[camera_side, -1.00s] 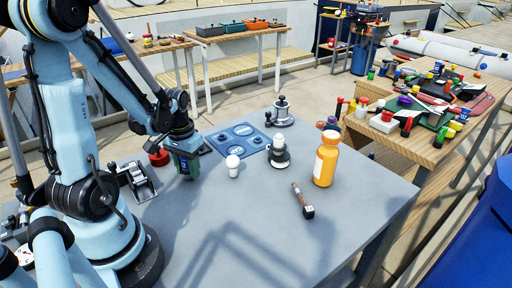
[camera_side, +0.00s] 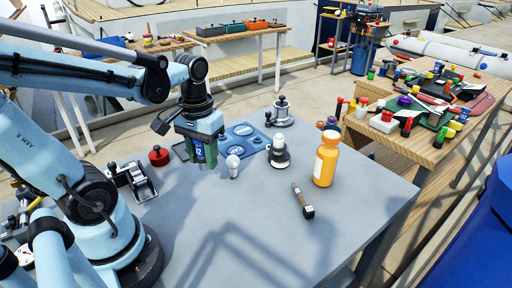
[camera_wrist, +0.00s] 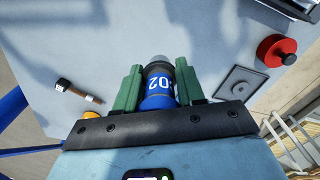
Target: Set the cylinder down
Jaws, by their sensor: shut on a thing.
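My gripper (camera_side: 204,158) is shut on a blue cylinder (camera_side: 198,149), which is mostly hidden by the green fingers in the side view. In the wrist view the cylinder (camera_wrist: 158,86) shows a blue body, a dark band with white digits "02" and a grey end, between the two green fingers of my gripper (camera_wrist: 158,80). It is held roughly upright over the grey table (camera_side: 290,235), just left of a white bulb-like piece. I cannot tell whether its lower end touches the table.
The white bulb-like piece (camera_side: 233,166) is close on the right. A red knob (camera_side: 158,156) is left; a dark square plate (camera_wrist: 241,82) lies nearby. The front table is clear.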

